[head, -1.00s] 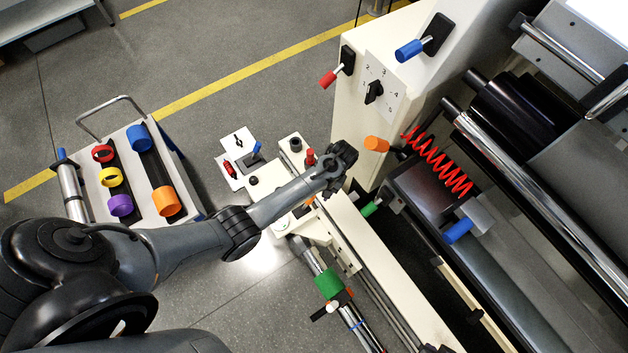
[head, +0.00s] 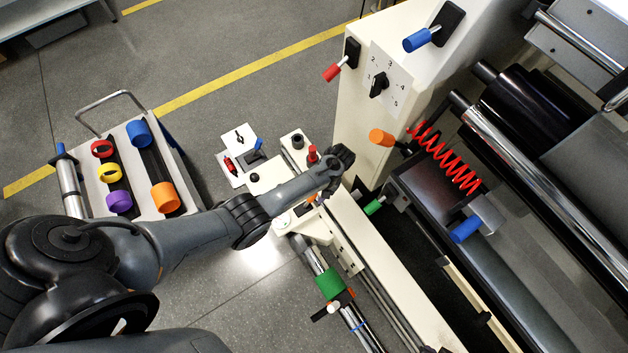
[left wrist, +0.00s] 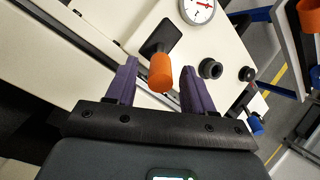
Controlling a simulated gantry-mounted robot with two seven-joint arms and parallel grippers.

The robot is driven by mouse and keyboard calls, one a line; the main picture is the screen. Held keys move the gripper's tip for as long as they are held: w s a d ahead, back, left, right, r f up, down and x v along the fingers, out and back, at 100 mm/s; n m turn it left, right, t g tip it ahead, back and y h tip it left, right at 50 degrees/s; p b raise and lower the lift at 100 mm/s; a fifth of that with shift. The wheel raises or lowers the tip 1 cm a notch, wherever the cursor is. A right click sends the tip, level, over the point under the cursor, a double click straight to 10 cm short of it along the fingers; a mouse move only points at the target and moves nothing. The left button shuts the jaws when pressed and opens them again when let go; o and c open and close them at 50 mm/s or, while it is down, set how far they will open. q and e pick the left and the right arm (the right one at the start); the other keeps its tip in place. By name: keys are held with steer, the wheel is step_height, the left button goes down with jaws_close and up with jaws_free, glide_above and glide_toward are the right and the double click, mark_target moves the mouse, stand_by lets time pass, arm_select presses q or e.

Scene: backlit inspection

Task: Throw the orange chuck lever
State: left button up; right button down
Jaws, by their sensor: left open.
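In the left wrist view the orange lever (left wrist: 160,72) has a cylindrical grip on a short stalk from a black plate (left wrist: 162,37) on a cream panel. Its grip shows between the two purple fingers of my left gripper (left wrist: 158,84), which stand apart on either side of it. The gripper is open, and I see no clear contact. In the head view my left gripper (head: 340,163) is over the cream console beside the tall machine housing. My arm hides most of the lever's area there. My right gripper is not in view.
A gauge (left wrist: 198,10) and black knobs (left wrist: 210,68) sit beside the lever. Another orange handle (head: 381,137), a red lever (head: 333,72) and a blue lever (head: 420,39) stick out from the housing. A cart with coloured rings (head: 165,197) stands at left.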

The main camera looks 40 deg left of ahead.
arm_select(q)
steer(key=shift+s+f, duration=0.15)
steer(key=shift+f, duration=0.1)
jaws_close()
stand_by(0.3)
